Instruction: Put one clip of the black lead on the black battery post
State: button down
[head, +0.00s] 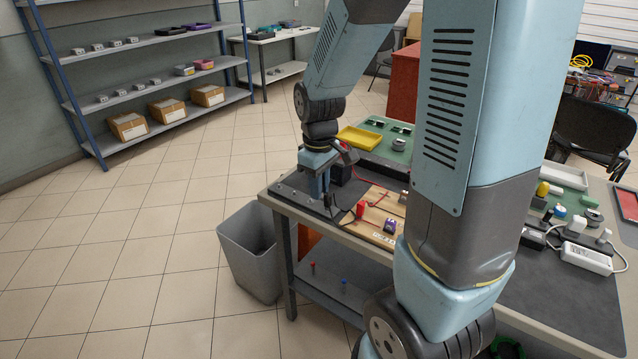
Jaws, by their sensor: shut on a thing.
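My gripper (326,197) points down over the left end of the workbench. It is shut on a small dark thing that looks like a clip of the black lead; the gripper's fingers mostly hide it. A black box (341,172) that looks like the battery stands just right of and behind the gripper. Its posts cannot be made out here, so I cannot tell whether the held clip touches the black one. A red clip (361,209) stands on the bench right of the gripper, and red wire runs near the box.
The workbench (290,210) carries a wooden board (378,225), a yellow tray (359,138) and a green mat (385,128). My own arm hides the bench's middle. A grey bin (250,250) stands on the floor at left.

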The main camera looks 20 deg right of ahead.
jog(key=shift+r, duration=1.5)
jog(key=shift+r, duration=0.1)
